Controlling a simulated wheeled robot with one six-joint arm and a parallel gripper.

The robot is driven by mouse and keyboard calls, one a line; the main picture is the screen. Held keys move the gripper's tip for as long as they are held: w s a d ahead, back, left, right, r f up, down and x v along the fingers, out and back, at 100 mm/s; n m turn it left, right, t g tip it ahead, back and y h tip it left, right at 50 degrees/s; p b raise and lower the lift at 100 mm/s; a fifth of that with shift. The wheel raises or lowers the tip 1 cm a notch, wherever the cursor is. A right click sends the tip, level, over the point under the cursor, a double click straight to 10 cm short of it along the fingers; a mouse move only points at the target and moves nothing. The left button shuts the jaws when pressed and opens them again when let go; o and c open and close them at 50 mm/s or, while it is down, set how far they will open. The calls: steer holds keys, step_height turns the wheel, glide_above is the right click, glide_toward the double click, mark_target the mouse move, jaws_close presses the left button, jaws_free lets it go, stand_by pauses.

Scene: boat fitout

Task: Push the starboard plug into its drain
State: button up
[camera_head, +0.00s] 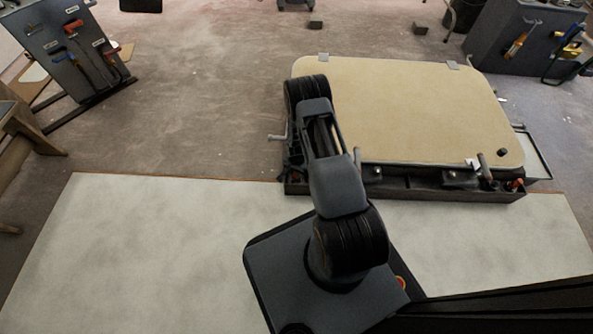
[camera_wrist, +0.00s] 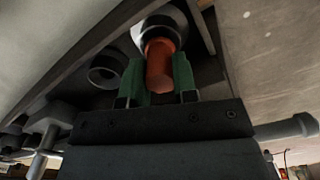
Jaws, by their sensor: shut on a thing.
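An orange plug (camera_wrist: 160,63) is held between the green fingertips of my gripper (camera_wrist: 160,80) in the wrist view. The gripper is shut on it. The plug's far end lies against or inside the mouth of a round grey drain fitting (camera_wrist: 151,24); I cannot tell how deep it sits. A second round drain fitting (camera_wrist: 106,70) to its left shows a dark, open mouth. In the head view my arm hides the gripper, the held plug and the drain.
A tan lid panel (camera_head: 405,108) lies behind the dark trough (camera_head: 410,188) along its front edge. Levers stand by the trough, with a small red part (camera_head: 516,185) at its right end. Tool boards (camera_head: 78,58) stand at the back left and right.

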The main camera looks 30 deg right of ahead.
steer(key=shift+f, duration=0.4)
steer(key=o, duration=1)
steer(key=shift+r, duration=0.15)
step_height(320, 180, up, 14)
steer(key=p, duration=0.5)
steer(key=shift+p, duration=0.4)
steer(key=a+r+n+t+p, duration=0.15)
steer(key=r+p, duration=0.75)
steer(key=r, duration=1.2)
steer(key=a+r+n+p, duration=0.3)
steer(key=r+p, duration=0.5)
steer(key=r, duration=1.2)
steer(key=s+a+r+n+p, duration=0.1)
steer(key=s+r+p, duration=0.4)
steer(key=r, duration=0.5)
steer(key=s+a+r+n+t+p, duration=0.1)
steer(key=s+r+p, duration=0.4)
steer(key=r, duration=0.6)
steer(key=s+a+r+n+t+p, duration=0.1)
steer(key=s+a+r+n+p, duration=0.2)
steer(key=s+r+p, duration=0.3)
step_height(320, 180, up, 5)
steer(key=shift+r+n+p, duration=0.1)
steer(key=shift+n+p, duration=0.45)
steer(key=shift+p, duration=0.1)
